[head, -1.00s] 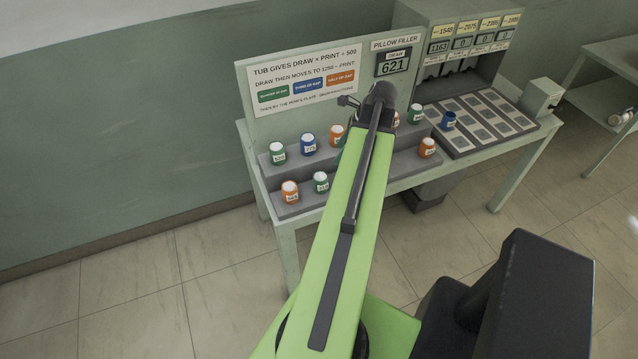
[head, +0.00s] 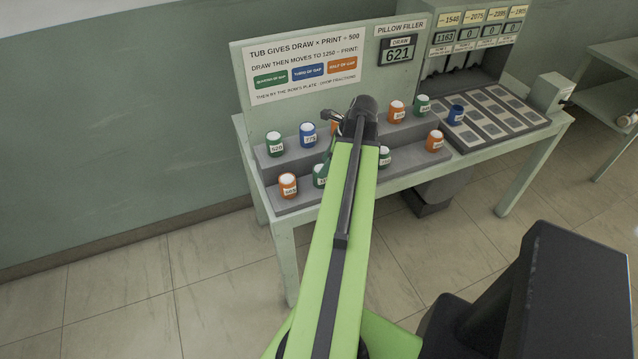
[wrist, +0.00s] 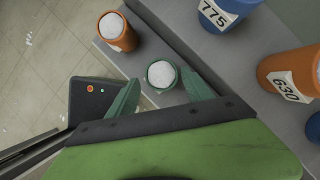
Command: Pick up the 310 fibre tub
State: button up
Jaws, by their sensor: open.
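A green tub (head: 319,176) with white fill stands on the front step of the shelf in the head view, partly behind my arm. Its label is partly covered and I cannot read it fully; it may be the 310 tub. In the wrist view a green tub (wrist: 161,75) stands upright on the grey step, label out of sight. My gripper (wrist: 159,78) is open, its green fingertips on either side of this tub in the picture. I cannot tell whether they touch it.
An orange tub (wrist: 117,31) stands left of the green one. The blue 775 tub (wrist: 225,12) and orange 630 tub (wrist: 288,74) stand on the higher step. Another green tub (head: 384,157) and an orange tub (head: 435,141) stand farther right.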

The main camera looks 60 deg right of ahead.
jog(key=b+x, duration=0.4)
jog(key=x, duration=0.1)
jog(key=shift+d+f+b, duration=0.2)
jog(key=shift+b, duration=0.2)
jog(key=shift+s+r, duration=0.1)
jog(key=shift+r, duration=0.05)
jog(key=c, duration=1.1)
notch_tip(320, 180, up, 10)
jog(key=p, duration=1)
jog(key=shift+c, duration=0.2)
